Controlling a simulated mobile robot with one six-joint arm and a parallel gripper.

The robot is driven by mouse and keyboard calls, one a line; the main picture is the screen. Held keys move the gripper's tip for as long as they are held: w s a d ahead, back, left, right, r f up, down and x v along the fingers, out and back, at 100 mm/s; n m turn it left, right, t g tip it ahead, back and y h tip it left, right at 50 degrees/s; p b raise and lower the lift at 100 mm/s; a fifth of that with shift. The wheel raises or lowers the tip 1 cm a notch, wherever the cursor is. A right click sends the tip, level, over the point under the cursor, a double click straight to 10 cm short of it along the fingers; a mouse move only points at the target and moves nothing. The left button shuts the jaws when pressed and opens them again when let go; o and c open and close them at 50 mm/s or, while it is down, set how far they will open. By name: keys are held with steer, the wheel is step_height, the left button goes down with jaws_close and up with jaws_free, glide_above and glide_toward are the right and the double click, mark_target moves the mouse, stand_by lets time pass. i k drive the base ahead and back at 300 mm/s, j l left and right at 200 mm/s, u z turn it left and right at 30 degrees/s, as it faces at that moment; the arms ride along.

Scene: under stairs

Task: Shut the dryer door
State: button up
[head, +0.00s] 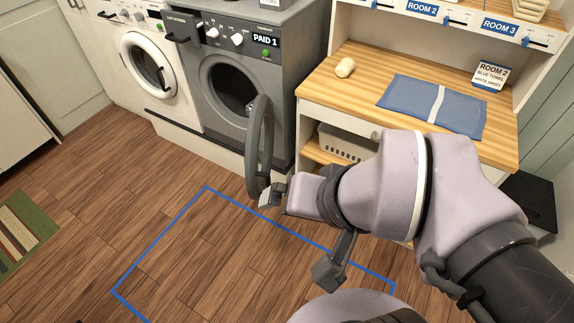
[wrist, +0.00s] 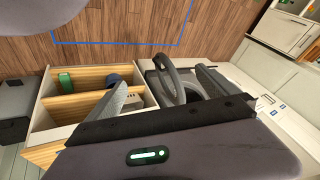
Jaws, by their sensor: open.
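The grey dryer (head: 247,75) stands against the wall, with a "PAID 1" label on its panel. Its round door (head: 258,150) is swung wide open, sticking out edge-on from the dark drum opening (head: 232,88). My gripper (head: 298,235) is open and empty, with its upper finger beside the door's lower free edge; I cannot tell whether they touch. In the wrist view, the door ring (wrist: 168,78) shows between the two spread fingers of my gripper (wrist: 163,88), closer to the right one, with the dryer front behind it.
A white washer (head: 150,65) stands left of the dryer. The floor inside the blue outline (head: 207,187) is clear.

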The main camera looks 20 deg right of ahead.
mark_target(256, 181)
steer(key=i+l+z, duration=0.15)
steer(key=i+l, duration=0.6)
steer(key=l, duration=0.15)
